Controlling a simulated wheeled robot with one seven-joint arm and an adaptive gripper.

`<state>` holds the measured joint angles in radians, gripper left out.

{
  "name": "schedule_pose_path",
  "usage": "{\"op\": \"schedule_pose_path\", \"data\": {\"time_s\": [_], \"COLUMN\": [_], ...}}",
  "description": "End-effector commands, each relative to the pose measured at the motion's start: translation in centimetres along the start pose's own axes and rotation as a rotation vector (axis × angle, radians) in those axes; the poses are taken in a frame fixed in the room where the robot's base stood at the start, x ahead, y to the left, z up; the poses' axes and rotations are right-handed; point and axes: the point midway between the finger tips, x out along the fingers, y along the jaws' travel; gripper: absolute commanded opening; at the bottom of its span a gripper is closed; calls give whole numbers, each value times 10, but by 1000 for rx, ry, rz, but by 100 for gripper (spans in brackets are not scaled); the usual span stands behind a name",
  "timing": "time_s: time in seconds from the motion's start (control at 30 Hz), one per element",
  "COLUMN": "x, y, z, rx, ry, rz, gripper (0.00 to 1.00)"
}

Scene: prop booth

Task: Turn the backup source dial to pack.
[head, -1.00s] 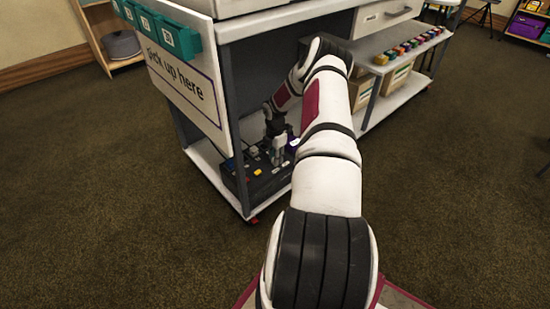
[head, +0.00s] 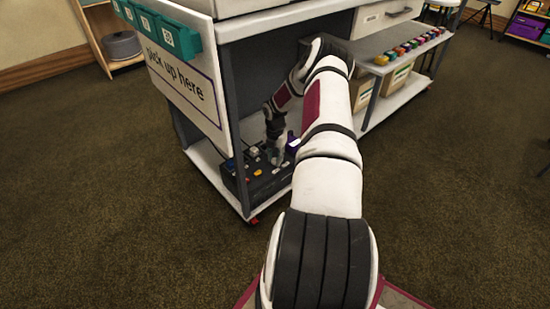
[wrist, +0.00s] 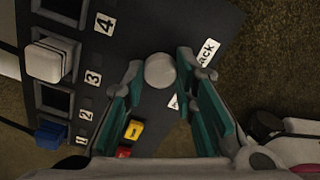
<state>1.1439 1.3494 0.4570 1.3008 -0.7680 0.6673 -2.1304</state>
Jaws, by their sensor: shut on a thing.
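A dark control panel (head: 262,186) sits on the low shelf of the white cart, and my gripper (head: 277,160) reaches down to it. In the wrist view, the fingertips of my gripper (wrist: 160,68) are closed on the sides of a round grey dial (wrist: 159,71). A white label ending in "ack" (wrist: 207,52) lies just right of the dial, partly behind the right finger. Another white label (wrist: 173,101) below the dial is mostly hidden by that finger. Which way the dial points cannot be told.
On the panel, a white block (wrist: 50,61) and a blue block (wrist: 52,136) stand beside numbers 1 to 4. A yellow button (wrist: 134,130) and a red one (wrist: 123,152) are near the left finger. A cart post (head: 238,165) and the upper shelf crowd my arm.

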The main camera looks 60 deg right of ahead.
Motion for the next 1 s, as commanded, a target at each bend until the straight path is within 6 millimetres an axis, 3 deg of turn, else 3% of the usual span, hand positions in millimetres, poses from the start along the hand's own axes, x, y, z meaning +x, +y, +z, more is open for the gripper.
{"op": "schedule_pose_path", "data": {"time_s": [0.2,0.23,0.3,0.67,0.77,1.0], "x": [1,1,1,-3,-14,-60], "y": [-1,-1,-1,0,0,0], "z": [-1,-1,-1,0,1,1], "rx": [-2,-2,-1,0,-1,-1], "ry": [2,2,2,0,-2,-3], "rz": [-2,-3,-2,-1,0,-1], "gripper": [0,32,46,46,46,46]}}
